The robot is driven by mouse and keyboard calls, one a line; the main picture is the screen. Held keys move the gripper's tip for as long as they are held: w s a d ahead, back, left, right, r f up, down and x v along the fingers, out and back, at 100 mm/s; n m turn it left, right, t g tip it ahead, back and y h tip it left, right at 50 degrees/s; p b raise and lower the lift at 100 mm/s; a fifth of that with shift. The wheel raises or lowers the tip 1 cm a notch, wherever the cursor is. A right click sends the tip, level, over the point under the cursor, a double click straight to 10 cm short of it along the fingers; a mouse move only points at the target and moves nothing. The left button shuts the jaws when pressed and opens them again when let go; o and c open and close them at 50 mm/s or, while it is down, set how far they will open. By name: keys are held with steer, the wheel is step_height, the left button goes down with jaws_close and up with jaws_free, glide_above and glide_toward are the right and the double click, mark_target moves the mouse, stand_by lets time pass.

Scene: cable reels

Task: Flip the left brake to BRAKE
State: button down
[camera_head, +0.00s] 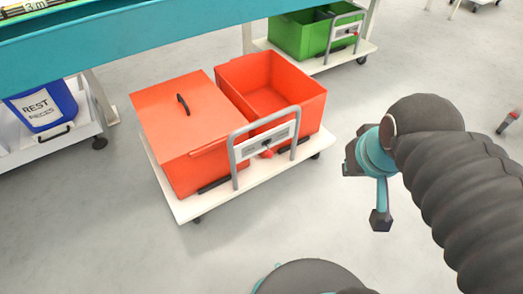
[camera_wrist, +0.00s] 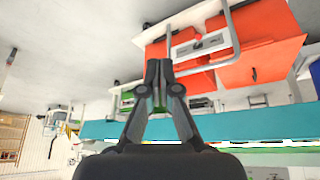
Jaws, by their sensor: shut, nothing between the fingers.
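A white cart (camera_head: 180,205) carries two orange-red crates, a lidded one (camera_head: 190,130) on the left and an open one (camera_head: 272,85) on the right. A short black bar (camera_head: 214,185), seemingly the left brake, lies low at the cart's front edge, left of the grey handle frame (camera_head: 236,160). A similar black bar (camera_head: 296,146) lies on the right. Brake labels are too small to read. My gripper (camera_head: 352,162) is shut and empty, in the air right of the cart and apart from it. The wrist view shows its fingertips (camera_wrist: 159,68) together, with the cart upside down beyond.
The handle frame bears a small panel with a red knob (camera_head: 266,154). A teal bench edge (camera_head: 130,50) runs behind. A cart with a blue REST bin (camera_head: 42,105) stands left, and green crates (camera_head: 300,35) stand behind. The grey floor in front is clear.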

mark_target(267, 153)
steer(key=w+a+f+n+g+h, duration=0.15)
steer(key=w+a+f+n, duration=0.25)
steer(key=w+a+n, duration=0.5)
steer(key=w+a+f+n+g+h, duration=0.1)
steer(key=w+a+f+n+h, duration=0.2)
steer(key=w+a+f+n, duration=0.45)
steer(key=w+a+f+n+h+b, duration=0.1)
steer(key=w+a+f+n, duration=0.4)
steer(key=w+a+n, duration=0.1)
steer(key=shift+w+a+n+h, duration=0.35)
steer(key=shift+w+a, duration=0.35)
steer(key=shift+w, duration=0.1)
steer(key=shift+f, duration=0.15)
steer(key=x, duration=0.7)
steer(key=b+x, duration=0.1)
steer(key=x, duration=0.6)
steer(key=shift+w+b, duration=0.25)
steer(key=shift+b, duration=0.05)
steer(key=shift+t, duration=0.35)
